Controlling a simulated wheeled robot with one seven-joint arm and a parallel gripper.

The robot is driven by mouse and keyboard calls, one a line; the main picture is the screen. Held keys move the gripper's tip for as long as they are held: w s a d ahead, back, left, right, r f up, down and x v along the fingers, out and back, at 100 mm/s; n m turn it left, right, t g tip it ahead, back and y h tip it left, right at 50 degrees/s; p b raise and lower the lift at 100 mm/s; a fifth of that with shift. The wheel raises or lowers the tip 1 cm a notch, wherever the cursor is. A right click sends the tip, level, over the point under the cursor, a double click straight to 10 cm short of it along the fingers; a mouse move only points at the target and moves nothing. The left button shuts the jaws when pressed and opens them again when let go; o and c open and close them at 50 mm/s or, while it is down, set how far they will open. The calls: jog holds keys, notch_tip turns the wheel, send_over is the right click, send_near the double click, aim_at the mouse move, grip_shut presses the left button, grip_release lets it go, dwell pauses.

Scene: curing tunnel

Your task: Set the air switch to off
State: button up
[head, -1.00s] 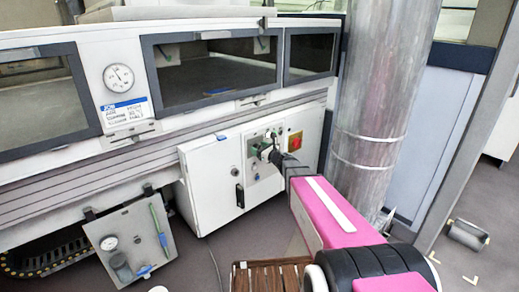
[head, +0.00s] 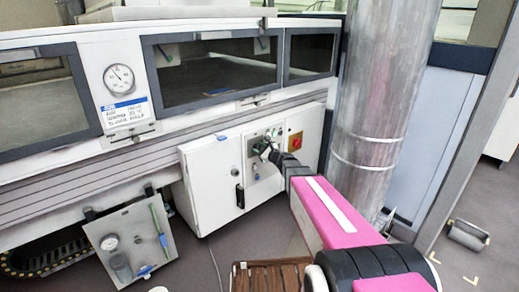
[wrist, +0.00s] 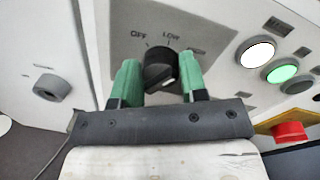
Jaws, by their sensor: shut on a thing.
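The air switch is a black rotary knob (wrist: 159,66) on a grey plate in the wrist view. The labels OFF (wrist: 139,35) and LOW (wrist: 171,36) stand above it, with a third, blurred label to the right. A pale mark shows on the knob's lower right edge; which label the knob points to I cannot tell. My gripper (wrist: 160,74) has its green fingers on either side of the knob, shut on it. In the head view my gripper (head: 266,149) is at the control panel and hides the knob.
A white lamp (wrist: 257,51), a green lamp (wrist: 281,71) and a red button (wrist: 290,131) on a yellow base are right of the knob. The white cabinet (head: 212,180) stands beside a thick metal column (head: 375,110).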

jog(key=n, duration=0.8)
jog(key=shift+h, duration=0.4)
jog(key=n, duration=0.4)
jog(key=shift+s+a+r, duration=0.1)
jog(key=shift+n, duration=1.5)
jog(key=shift+a, duration=0.1)
jog(key=o, duration=0.9)
jog(key=shift+r, duration=0.1)
jog(key=shift+d, duration=0.3)
jog(key=v, duration=1)
jog(key=shift+s+a, duration=0.15)
jog(key=shift+s, duration=0.4)
